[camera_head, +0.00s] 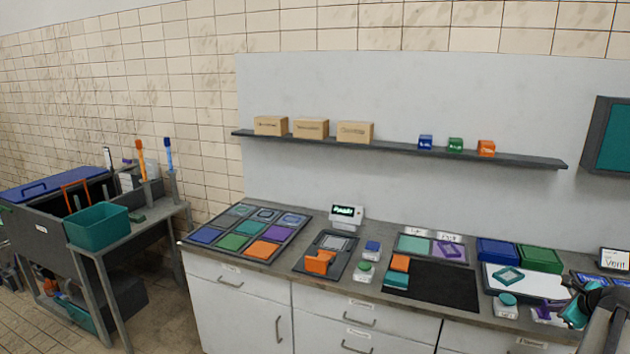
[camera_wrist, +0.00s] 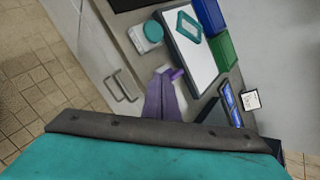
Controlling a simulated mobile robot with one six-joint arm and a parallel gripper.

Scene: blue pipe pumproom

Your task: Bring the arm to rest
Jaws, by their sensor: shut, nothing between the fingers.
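My gripper (camera_wrist: 162,82) shows in the wrist view as two greyish-purple fingers close together, shut with nothing between them. It is over the front part of the counter, by a purple-topped container (camera_wrist: 175,73); I cannot tell the height between them. In the head view, part of my teal and grey arm (camera_head: 590,308) is at the lower right edge, in front of the counter's right end. The fingers cannot be made out clearly there.
The counter holds a white board (camera_head: 524,282) with a teal frame, a teal-lidded jar (camera_head: 507,306), blue (camera_head: 497,250) and green (camera_head: 540,258) bins, and a black mat (camera_head: 440,287). A shelf (camera_head: 400,148) and a wall screen (camera_head: 612,135) are behind.

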